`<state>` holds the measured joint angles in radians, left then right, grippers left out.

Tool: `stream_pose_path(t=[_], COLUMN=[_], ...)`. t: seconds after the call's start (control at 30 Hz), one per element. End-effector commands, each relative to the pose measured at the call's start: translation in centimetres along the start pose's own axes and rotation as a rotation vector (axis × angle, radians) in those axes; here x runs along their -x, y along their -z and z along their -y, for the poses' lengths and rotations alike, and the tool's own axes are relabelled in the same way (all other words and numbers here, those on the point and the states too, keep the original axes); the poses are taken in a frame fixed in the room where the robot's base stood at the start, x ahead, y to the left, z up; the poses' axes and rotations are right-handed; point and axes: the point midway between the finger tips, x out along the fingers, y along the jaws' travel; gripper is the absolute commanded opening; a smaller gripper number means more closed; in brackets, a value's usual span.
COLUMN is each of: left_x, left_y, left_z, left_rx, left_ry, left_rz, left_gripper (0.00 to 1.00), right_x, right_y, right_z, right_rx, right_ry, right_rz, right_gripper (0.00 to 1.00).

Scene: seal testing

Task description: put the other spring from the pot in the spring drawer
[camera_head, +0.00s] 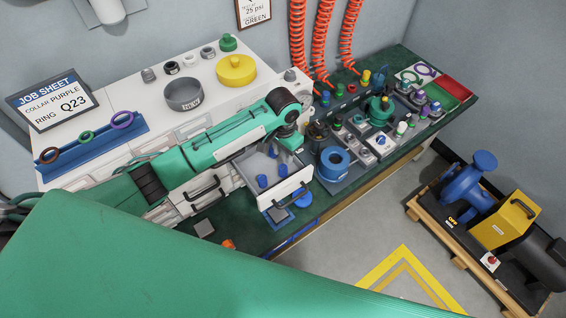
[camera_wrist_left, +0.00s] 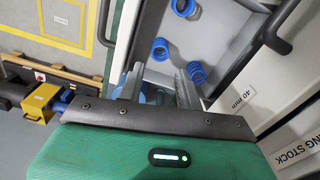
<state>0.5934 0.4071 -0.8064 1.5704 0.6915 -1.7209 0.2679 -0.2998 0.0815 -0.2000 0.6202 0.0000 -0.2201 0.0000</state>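The open white drawer (camera_head: 291,186) holds 3 short blue springs (camera_head: 262,181), lying or standing apart on its grey floor. In the left wrist view the drawer's side wall (camera_wrist_left: 148,25) and the springs (camera_wrist_left: 160,48) show beyond my fingers. My left gripper (camera_head: 293,146) is over the drawer's right back part. Its two fingers (camera_wrist_left: 159,86) are apart, with no spring visibly held between them; one spring (camera_wrist_left: 196,72) appears close to the right fingertip. A grey pot (camera_head: 184,97) with a label stands on the white cabinet top; no spring shows in it. My right gripper is not in view.
A blue rack (camera_head: 92,138) with rings is at left. Red coiled hoses (camera_head: 320,45) hang behind.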

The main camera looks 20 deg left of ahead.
Motion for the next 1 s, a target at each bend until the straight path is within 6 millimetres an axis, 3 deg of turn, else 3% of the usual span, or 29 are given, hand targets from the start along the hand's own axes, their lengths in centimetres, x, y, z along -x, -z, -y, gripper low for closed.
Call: stream_pose_path(t=[0.1,0.3,1.0], left_x=[1.9,3.5,3.6], left_y=[0.1,0.0,0.0], left_z=[0.0,0.0,0.0], left_rx=[-0.001,0.0,0.0], left_ry=[0.0,0.0,0.0], left_rz=[-0.002,0.0,0.001], left_gripper=[0.35,0.35,0.35], right_x=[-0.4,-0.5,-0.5], right_y=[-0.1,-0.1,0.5], right_z=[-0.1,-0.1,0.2], right_rx=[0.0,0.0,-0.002], right_ry=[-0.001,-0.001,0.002], right_rz=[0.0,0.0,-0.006], right_gripper=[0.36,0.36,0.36])
